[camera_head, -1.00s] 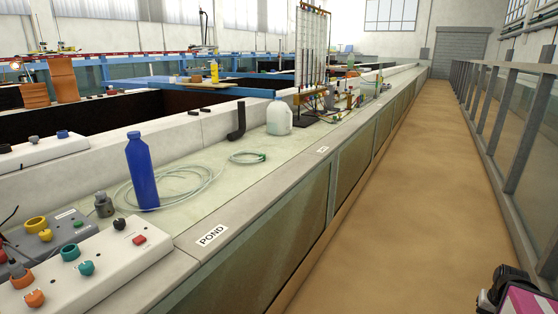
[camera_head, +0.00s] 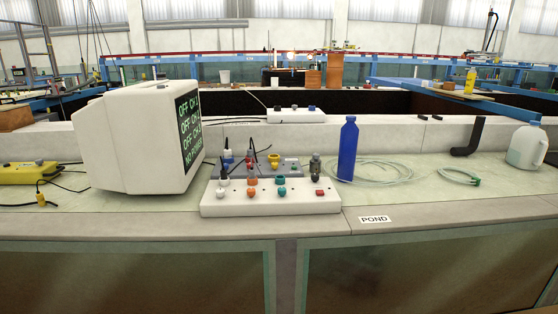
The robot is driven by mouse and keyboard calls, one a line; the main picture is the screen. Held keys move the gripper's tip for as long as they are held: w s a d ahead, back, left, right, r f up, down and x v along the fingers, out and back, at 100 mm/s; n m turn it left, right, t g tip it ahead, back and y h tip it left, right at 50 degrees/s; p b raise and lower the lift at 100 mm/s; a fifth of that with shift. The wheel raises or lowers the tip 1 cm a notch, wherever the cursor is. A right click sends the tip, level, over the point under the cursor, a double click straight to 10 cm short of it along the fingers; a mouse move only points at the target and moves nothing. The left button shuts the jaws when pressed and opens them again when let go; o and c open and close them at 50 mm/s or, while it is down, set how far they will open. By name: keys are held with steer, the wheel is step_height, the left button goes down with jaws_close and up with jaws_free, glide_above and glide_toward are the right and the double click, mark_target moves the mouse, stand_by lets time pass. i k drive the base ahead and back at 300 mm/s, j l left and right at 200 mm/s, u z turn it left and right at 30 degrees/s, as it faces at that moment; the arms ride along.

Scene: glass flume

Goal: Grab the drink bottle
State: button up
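A blue drink bottle (camera_head: 348,150) stands upright on the pale ledge, right of the white control box and left of a coiled clear hose. All of it shows, and nothing touches it from my side. My gripper is not in view.
A white control box (camera_head: 271,204) with coloured knobs sits at the ledge's front edge. A bulky monitor (camera_head: 125,140) stands left of it. A clear hose (camera_head: 390,177) lies behind and right of the bottle. A black pipe (camera_head: 469,138) and white jug (camera_head: 526,147) stand further right.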

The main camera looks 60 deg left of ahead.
mark_target(350, 131)
steer(key=u, duration=1.95)
